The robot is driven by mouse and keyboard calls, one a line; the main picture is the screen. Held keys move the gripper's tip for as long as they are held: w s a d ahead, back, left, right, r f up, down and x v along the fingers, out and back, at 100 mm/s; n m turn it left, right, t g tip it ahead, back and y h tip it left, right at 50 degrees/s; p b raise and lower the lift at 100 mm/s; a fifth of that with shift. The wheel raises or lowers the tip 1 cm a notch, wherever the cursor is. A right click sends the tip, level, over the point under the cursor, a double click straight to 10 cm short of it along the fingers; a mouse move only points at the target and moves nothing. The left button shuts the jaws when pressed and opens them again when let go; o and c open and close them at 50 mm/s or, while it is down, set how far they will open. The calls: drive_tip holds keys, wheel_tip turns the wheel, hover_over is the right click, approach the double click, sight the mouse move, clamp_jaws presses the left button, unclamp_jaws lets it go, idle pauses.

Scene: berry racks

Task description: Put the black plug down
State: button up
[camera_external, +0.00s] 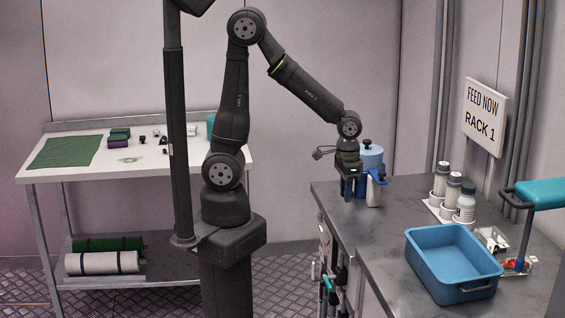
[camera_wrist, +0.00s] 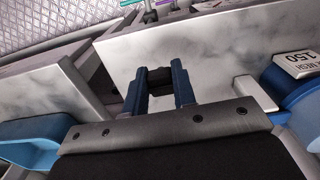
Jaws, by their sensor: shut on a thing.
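My gripper (camera_external: 350,188) is at the left end of the grey bench, just in front of a blue canister, pointing down. In the wrist view, its two blue fingers (camera_wrist: 160,70) are shut on the black plug (camera_wrist: 160,79), a small dark piece between them. The plug cannot be made out in the external view. Whether it touches the bench top (camera_external: 334,203) is not clear from either view.
The blue canister (camera_external: 371,157) stands close behind my gripper, with a white piece (camera_external: 373,192) beside the fingers. White-capped bottles (camera_external: 453,188) and a blue tray (camera_external: 453,262) are to the right. A white table (camera_external: 40,172) with small items is at left.

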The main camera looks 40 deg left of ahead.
drive_tip(key=shift+s+d+f, duration=0.1)
drive_tip(key=shift+s+f, duration=0.05)
drive_tip(key=shift+s, duration=0.35)
hover_over(350, 219)
wheel_tip(350, 219, down, 7)
drive_tip(key=shift+r, duration=0.1)
drive_tip(key=shift+w+f, duration=0.1)
drive_tip(key=shift+f, duration=1.9)
drive_tip(key=shift+a+f, duration=0.1)
drive_tip(key=shift+a, duration=0.1)
drive_tip(key=o, duration=0.9)
drive_tip(key=shift+o, duration=0.2)
wheel_tip(350, 219, up, 12)
